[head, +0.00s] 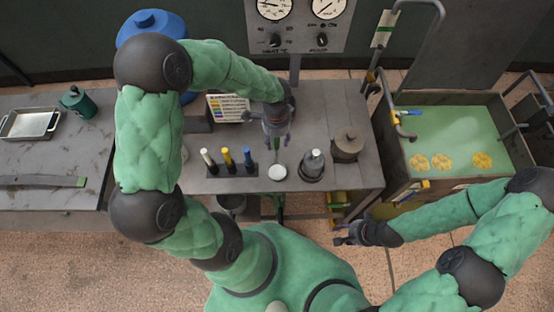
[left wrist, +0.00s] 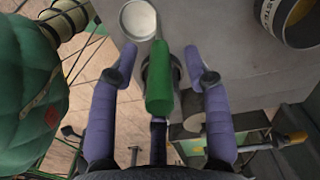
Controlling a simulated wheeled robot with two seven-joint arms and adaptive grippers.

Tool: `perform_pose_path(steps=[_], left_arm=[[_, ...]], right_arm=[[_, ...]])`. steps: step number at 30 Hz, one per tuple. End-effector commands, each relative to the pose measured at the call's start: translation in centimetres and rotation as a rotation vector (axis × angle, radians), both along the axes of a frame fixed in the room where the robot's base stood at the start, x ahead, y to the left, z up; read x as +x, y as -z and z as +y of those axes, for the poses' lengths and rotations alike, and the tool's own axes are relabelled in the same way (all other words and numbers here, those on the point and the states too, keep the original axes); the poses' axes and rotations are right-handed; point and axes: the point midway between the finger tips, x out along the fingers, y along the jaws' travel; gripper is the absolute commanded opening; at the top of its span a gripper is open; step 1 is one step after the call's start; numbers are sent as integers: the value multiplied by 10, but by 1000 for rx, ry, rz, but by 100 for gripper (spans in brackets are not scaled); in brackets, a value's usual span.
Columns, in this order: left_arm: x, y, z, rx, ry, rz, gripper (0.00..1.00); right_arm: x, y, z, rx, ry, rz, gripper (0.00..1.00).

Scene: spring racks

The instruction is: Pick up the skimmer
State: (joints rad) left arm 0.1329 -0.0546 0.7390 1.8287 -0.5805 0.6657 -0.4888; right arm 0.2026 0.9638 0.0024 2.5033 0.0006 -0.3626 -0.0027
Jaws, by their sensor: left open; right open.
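My right gripper (head: 345,236) is open and empty, in front of the table's right front corner.
A tank (head: 450,130) with yellow clumps stands right. A metal tray (head: 30,124) lies left.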

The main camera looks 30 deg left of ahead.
Motion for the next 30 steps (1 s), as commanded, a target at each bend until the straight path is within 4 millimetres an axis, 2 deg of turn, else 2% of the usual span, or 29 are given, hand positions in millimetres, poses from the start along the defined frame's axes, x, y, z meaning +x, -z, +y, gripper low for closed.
perform_pose_path(steps=[7, 12, 25, 30], left_arm=[[0, 1, 0, 0, 0, -1, 49], [0, 1, 0, 1, 1, -1, 1], [0, -1, 0, 1, 0, -2, 0], [1, -12, 0, 2, 1, -4, 0]], right_arm=[[0, 0, 0, 0, 0, 0, 45], [0, 0, 0, 0, 0, 0, 45], [0, 0, 0, 0, 0, 0, 45], [0, -2, 0, 0, 0, 0, 45]])
